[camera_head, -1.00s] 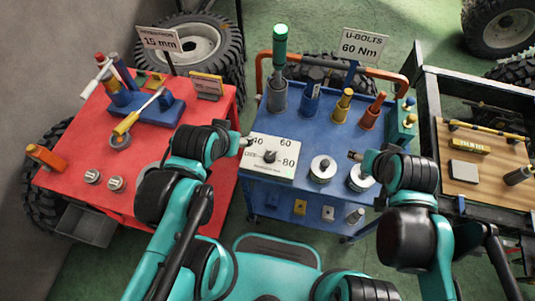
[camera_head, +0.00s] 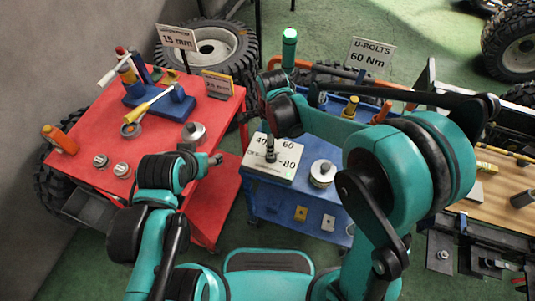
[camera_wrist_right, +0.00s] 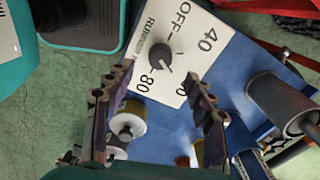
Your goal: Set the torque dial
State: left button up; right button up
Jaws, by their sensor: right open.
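The dark round knob (camera_wrist_right: 160,54) lies just beyond the fingertips. My right gripper (camera_wrist_right: 158,78) is open, its fingers apart on either side of the knob's line. My left gripper (camera_head: 208,158) is over the red cart's right side, its jaws too small to read.
A sign (camera_head: 372,53) reads U-BOLTS 60 Nm. A silver weight-like cylinder (camera_head: 322,173) stands right of the dial. The red cart (camera_head: 80,155) holds several tools at left. A wooden-topped bench (camera_head: 500,205) is at right.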

notch_tip(320, 180, down, 7)
jog(key=shift+r+b, duration=0.1)
jog(key=shift+b, duration=1)
jog(key=c, duration=1.2)
